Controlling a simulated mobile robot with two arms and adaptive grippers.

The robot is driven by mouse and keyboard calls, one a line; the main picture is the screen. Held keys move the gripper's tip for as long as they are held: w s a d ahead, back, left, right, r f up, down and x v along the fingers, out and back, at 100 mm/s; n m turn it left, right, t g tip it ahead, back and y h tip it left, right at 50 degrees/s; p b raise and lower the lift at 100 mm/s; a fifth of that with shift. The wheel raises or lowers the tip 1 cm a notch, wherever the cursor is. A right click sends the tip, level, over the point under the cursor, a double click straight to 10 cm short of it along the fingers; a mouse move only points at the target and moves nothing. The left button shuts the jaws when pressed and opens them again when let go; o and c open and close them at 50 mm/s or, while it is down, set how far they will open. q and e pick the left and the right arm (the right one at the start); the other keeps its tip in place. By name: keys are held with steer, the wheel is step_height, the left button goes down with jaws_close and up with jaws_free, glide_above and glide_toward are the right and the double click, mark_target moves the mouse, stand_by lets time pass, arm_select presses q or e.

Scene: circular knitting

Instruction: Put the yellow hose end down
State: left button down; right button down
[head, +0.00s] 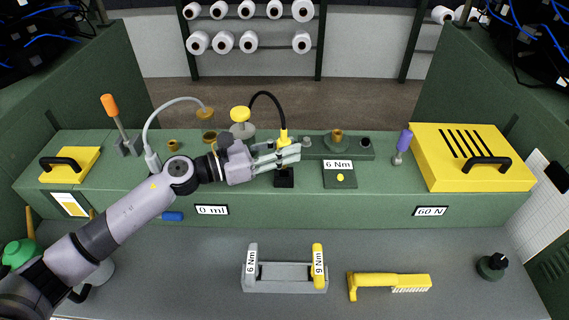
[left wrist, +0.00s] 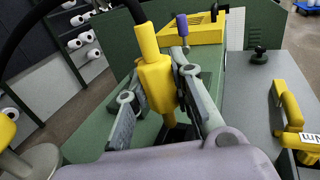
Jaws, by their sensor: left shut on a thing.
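The yellow hose end (head: 284,137) stands roughly upright on the green machine top, with a black hose (head: 266,96) arching from its top. My left gripper (head: 289,157) is shut on it. In the left wrist view, the yellow hose end (left wrist: 157,83) sits between the two fingers of my left gripper (left wrist: 172,92). A small black block (head: 284,179) is right below the gripper, and a dark part of it shows under the hose end in the left wrist view (left wrist: 179,132). Whether the hose end touches the block is hidden by the fingers. My right gripper is not in view.
A yellow-capped canister (head: 240,114) stands to the left. A 6 Nm plate (head: 340,180), brass fittings (head: 338,136) and a purple-handled lever (head: 404,141) lie to the right. A yellow vented cover (head: 473,157) is farther right. Wrenches in a grey rack (head: 285,271) and a yellow brush (head: 389,283) lie in front.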

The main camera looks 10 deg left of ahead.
mark_target(285, 167)
arm_select(q)
step_height(285, 167, down, 4)
steer(key=shift+f, duration=0.25)
steer(key=shift+f+b, duration=0.2)
steer(key=shift+b, duration=0.2)
steer(key=c, duration=1.4)
jaws_free()
steer(key=shift+r, duration=0.1)
